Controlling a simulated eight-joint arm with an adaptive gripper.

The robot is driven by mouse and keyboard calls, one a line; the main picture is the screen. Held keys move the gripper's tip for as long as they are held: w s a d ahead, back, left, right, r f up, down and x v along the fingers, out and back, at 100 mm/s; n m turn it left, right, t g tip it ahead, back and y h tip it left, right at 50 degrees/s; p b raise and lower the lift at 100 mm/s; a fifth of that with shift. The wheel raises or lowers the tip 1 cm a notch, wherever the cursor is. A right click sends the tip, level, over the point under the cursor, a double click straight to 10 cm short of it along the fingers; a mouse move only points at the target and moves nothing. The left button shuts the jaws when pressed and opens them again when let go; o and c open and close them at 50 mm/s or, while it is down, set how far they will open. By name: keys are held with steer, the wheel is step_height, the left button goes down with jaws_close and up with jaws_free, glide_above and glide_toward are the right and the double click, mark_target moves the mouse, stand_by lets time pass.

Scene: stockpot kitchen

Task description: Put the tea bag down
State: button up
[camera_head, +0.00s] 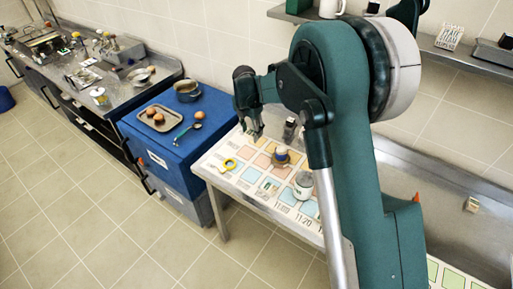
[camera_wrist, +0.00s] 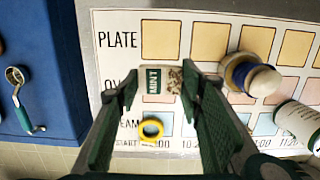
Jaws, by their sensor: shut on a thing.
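My gripper (camera_wrist: 157,90) is shut on the tea bag. In the head view my gripper (camera_head: 253,134) points down above the mat (camera_head: 213,161), near its back left part. I cannot make out the tea bag there. The exact gap between tea bag and mat is hard to tell.
A yellow ring (camera_wrist: 151,129), a blue-banded round item (camera_wrist: 250,76) and a white jar (camera_wrist: 299,121) stand on the mat.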

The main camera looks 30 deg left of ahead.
mark_target(251, 133)
steer(key=shift+f, duration=1.5)
steer(key=shift+f, duration=0.1)
steer(key=shift+f, duration=1.75)
steer(key=shift+f, duration=0.2)
steer(key=o, duration=0.7)
steer(key=shift+r, duration=0.25)
steer(key=r, duration=0.4)
steer(key=s+r, duration=0.1)
steer(key=r, duration=0.6)
steer(key=shift+s+r, duration=0.2)
steer(key=shift+r, duration=0.2)
